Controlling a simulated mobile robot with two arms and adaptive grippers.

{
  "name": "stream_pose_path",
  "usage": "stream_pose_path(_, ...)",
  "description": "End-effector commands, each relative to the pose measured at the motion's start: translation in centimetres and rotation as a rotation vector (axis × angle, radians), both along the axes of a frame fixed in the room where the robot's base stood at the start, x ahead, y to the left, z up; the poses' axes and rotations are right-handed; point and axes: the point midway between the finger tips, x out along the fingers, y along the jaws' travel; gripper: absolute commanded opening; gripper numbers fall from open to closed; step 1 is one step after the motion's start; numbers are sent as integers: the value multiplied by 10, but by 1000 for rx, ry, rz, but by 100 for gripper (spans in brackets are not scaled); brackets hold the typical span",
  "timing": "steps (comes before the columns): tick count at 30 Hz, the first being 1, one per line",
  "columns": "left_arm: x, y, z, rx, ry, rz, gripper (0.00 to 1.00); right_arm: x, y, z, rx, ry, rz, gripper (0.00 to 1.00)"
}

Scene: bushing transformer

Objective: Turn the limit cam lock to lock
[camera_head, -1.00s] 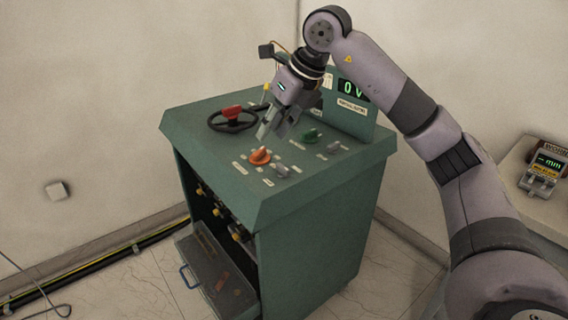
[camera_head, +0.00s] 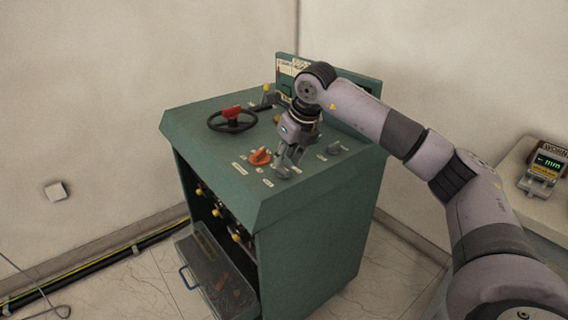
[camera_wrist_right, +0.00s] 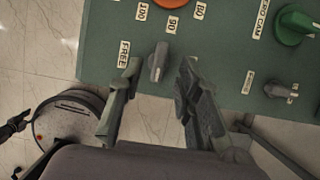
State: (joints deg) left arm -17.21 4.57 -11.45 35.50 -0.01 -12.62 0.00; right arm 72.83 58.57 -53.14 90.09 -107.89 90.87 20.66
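The limit cam lock appears to be a small grey knob (camera_wrist_right: 157,62) on the green console panel, beside a label reading FREE (camera_wrist_right: 124,55). Its pointer stands roughly upright in the right wrist view. My right gripper (camera_wrist_right: 160,78) is open, with one finger on each side of this knob and a gap visible on both sides. In the head view my right gripper (camera_head: 286,164) points down at the panel's front part and mostly hides the knob. The label beyond the right finger is hidden. My left gripper is not in view.
An orange knob (camera_head: 260,156) sits just left of my gripper. A green knob (camera_wrist_right: 295,22) and a second grey knob (camera_wrist_right: 281,90) lie on the other side. A handwheel with a red block (camera_head: 232,117) stands further back. A drawer (camera_head: 215,278) hangs open below.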

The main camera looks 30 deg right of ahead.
Motion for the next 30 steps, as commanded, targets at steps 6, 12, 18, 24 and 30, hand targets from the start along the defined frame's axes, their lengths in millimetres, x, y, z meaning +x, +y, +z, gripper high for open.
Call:
stream_pose_path(6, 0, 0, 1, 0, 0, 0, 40, 10, 1, -24, 1, 1, -1, 32)
stream_pose_path(12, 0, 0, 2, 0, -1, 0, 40, 12, 1, -29, 0, 0, 0, 32)
stream_pose_path(18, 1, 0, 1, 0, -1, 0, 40, 12, 1, -29, 0, 0, 0, 30)
stream_pose_path(24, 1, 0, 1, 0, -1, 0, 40, 12, 1, -28, 0, 0, 0, 16)
stream_pose_path(30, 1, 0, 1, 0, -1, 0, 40, 12, 1, -28, 0, 0, 0, 3)
